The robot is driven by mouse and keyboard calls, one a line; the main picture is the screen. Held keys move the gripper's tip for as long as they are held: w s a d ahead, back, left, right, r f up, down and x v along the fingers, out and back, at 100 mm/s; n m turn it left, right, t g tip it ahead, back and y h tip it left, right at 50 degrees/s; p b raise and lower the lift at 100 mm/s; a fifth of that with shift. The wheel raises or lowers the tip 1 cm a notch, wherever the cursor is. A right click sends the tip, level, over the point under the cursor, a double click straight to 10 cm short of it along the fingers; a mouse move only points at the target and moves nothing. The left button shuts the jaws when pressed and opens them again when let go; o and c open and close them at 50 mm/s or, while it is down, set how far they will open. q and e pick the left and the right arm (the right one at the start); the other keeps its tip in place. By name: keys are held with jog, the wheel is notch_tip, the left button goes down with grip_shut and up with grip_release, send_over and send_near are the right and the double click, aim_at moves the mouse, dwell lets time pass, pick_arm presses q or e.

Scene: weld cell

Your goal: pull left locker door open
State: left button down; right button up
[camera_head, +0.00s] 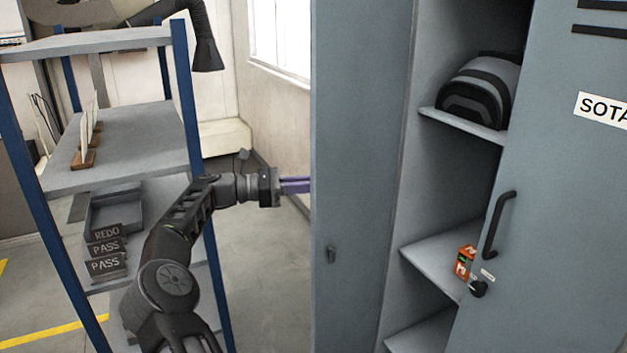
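My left gripper (296,185) has purple fingers and reaches from the left to the door's left edge. The fingertips end at or behind that edge, so I cannot tell whether they touch it or how far apart they are. No handle shows on the visible face of this door. My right gripper is not in view.
The right locker door (553,140) has a dark handle (497,225) and a white label. Locker shelves hold a dark rounded object (480,92) and an orange box (465,262). A blue-posted rack (120,178) stands left, behind my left arm. Floor shows between rack and door.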

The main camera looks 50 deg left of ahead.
pick_arm(q)
jog(key=shift+d+f, duration=0.1)
jog(key=c, duration=1.9)
grip_release()
jog(key=shift+o, duration=0.9)
jog(key=shift+w, duration=0.2)
